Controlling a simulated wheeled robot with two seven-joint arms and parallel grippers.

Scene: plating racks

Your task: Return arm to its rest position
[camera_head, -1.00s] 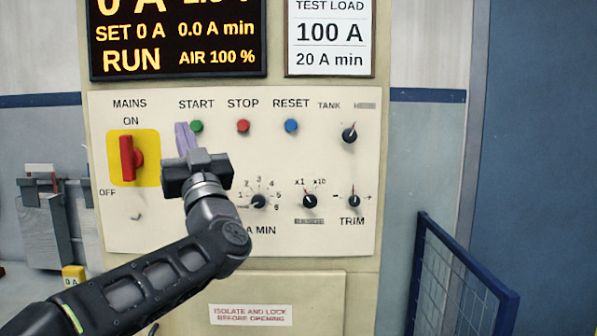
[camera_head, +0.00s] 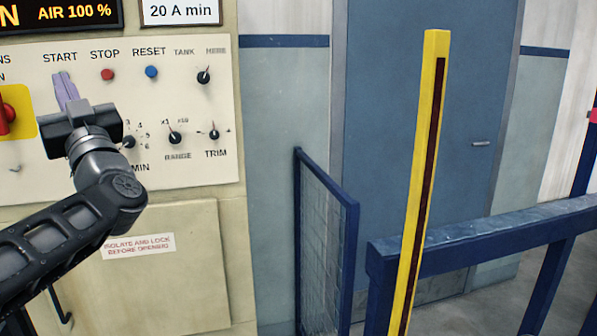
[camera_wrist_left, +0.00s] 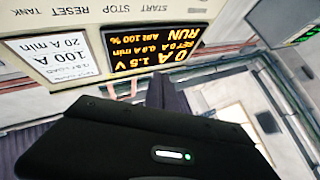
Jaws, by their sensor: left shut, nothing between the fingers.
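My left arm comes in from the left in the head view. Its left gripper (camera_head: 66,88) points up in front of the cream control panel (camera_head: 205,165), its slim purple-grey fingers together and empty. The fingers sit below the START label and hide the START button. In the left wrist view the fingers (camera_wrist_left: 160,92) stick up beyond the dark gripper body, in front of the lit display (camera_wrist_left: 165,47). Whether the fingertips touch the panel cannot be told. My right gripper is not in view.
The panel carries a red STOP button (camera_head: 107,74), a blue RESET button (camera_head: 152,72) and several black knobs. A red mains switch (camera_head: 6,114) is at the left edge. Right of the cabinet stand a blue mesh gate (camera_head: 325,245), a yellow post (camera_head: 420,190) and a blue rail (camera_head: 500,232).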

